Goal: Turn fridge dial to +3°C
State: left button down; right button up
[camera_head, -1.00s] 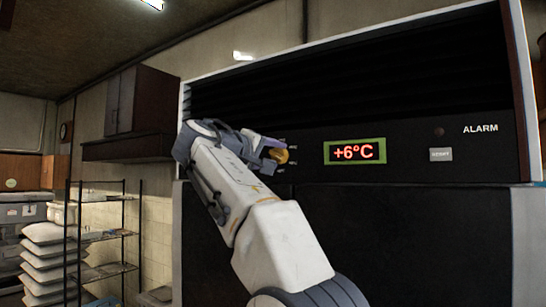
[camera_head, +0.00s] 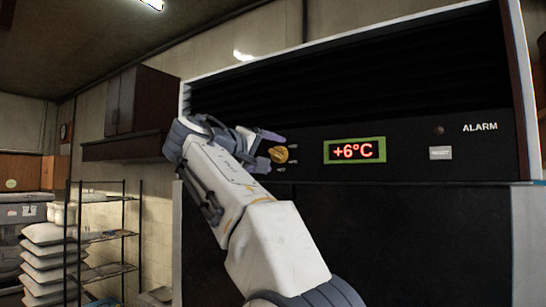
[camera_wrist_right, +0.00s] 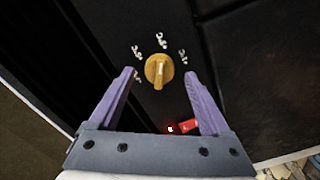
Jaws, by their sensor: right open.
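The fridge dial is a round yellow knob (camera_head: 279,154) on the black control panel, left of the display. In the right wrist view the dial (camera_wrist_right: 159,70) has a raised ridge and small white marks around it, too blurred to read. The display (camera_head: 354,151) reads +6°C in red. My right gripper (camera_head: 268,149) is at the dial's left in the head view. In the wrist view it (camera_wrist_right: 160,78) is open, its two purple fingers on either side of the dial, apart from it. My left gripper is not in view.
A white button (camera_head: 440,153) and a dark round lamp (camera_head: 438,131) sit right of the display, by the word ALARM. A dark slatted grille (camera_head: 350,80) is above the panel. A wire rack (camera_head: 105,235) and stacked sacks (camera_head: 45,255) stand at the left.

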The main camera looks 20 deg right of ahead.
jog(key=b+v, duration=0.1)
jog(key=v, duration=0.8)
jog(key=shift+f, duration=0.1)
jog(key=a+f+n+g+y+b, duration=0.1)
jog(key=a+f+n+y, duration=0.35)
jog(key=f, duration=0.95)
jog(key=a+f+n+g+y+b, duration=0.1)
jog(key=a+f+n+y, duration=0.4)
jog(key=f, duration=0.9)
jog(key=s+f+m+g+y+b, duration=0.1)
jog(key=s+f+m+g+y, duration=0.3)
jog(key=s+f, duration=2.5)
jog(key=s+g+y, duration=0.1)
jog(key=g, duration=0.4)
jog(key=shift+f+y+b, duration=0.35)
jog(key=shift+s, duration=0.1)
